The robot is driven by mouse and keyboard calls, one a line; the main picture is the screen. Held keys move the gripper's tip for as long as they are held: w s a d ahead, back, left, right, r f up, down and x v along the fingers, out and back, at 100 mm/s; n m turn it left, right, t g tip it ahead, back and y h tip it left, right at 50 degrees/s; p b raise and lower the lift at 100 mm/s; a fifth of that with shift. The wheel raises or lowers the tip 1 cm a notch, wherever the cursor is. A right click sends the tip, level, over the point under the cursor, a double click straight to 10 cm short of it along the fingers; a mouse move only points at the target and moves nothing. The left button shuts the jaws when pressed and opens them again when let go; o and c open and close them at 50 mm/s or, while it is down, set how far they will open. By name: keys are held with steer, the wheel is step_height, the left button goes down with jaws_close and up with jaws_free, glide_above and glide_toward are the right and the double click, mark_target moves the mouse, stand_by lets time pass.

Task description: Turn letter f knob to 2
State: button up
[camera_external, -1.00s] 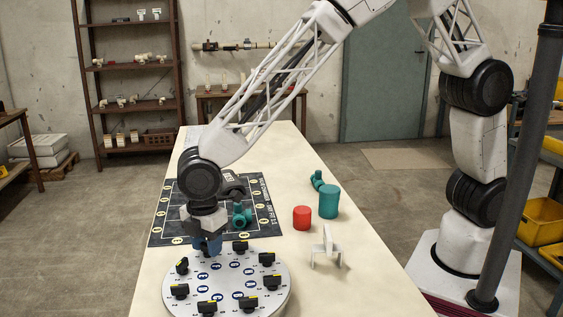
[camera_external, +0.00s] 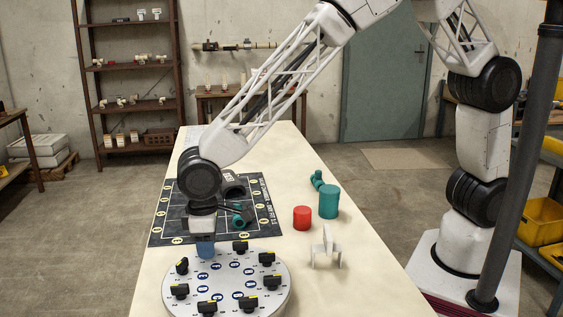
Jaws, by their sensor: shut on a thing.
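A round grey plate (camera_external: 228,283) lies on the table and carries a ring of several black knobs with yellow marks. They include the back knob (camera_external: 240,247), the left knob (camera_external: 181,265) and the front knob (camera_external: 207,307). Blue round labels sit inside the ring, too small to read, so I cannot tell which knob is letter f. My gripper (camera_external: 206,251) points down at the back-left rim of the plate, between the left and back knobs. Its blue fingers are shut on a knob there, which they hide. That knob's setting cannot be seen.
Behind the plate lies a dark mat (camera_external: 262,208) with a teal pipe piece (camera_external: 240,221). To the right stand a red cylinder (camera_external: 302,218), a teal cylinder (camera_external: 329,202) and a white bracket (camera_external: 326,250). The table's front right is clear.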

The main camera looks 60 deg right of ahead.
steer(key=m, duration=0.5)
stand_by(0.4)
steer(key=o, duration=0.9)
steer(key=shift+r, duration=0.1)
steer(key=shift+r, duration=3.85)
steer(key=shift+d, duration=0.1)
